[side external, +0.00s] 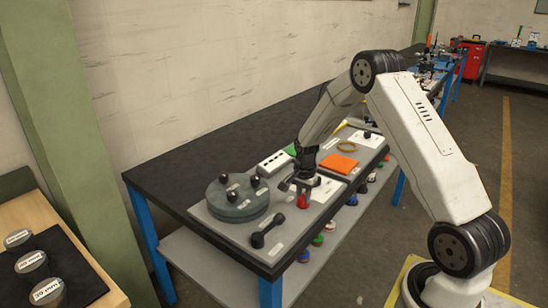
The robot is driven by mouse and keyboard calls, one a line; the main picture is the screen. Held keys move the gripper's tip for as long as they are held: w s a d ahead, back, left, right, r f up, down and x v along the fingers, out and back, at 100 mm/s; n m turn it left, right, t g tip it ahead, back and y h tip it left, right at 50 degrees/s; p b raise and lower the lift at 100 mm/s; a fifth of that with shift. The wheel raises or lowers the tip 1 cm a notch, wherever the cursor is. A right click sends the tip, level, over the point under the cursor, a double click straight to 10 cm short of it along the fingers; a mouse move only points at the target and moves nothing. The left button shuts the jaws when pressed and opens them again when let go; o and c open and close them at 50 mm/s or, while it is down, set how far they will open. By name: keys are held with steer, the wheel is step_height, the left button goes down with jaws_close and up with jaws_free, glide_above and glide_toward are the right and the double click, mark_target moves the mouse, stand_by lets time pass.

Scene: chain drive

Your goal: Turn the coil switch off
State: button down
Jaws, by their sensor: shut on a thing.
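My gripper (302,188) points down over the right part of a grey board on the bench. It is shut on a small red part (303,201) that shows just below its fingers. The fingers hide most of where they meet it. No label for the coil switch can be read at this size, so I cannot tell whether the red part is the switch or which way it is set.
Left of my gripper stands a round grey-green drum (236,203) with black knobs. A black dumbbell-shaped handle (267,233) lies in front. Coloured items sit on the lower shelf (215,270).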

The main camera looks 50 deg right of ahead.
steer(key=n, duration=0.4)
steer(key=shift+n, duration=0.3)
steer(key=n, duration=0.4)
steer(key=shift+n, duration=0.3)
steer(key=n, duration=0.4)
steer(key=shift+n, duration=2.2)
steer(key=c, duration=0.5)
jaws_free()
steer(key=shift+r, duration=0.15)
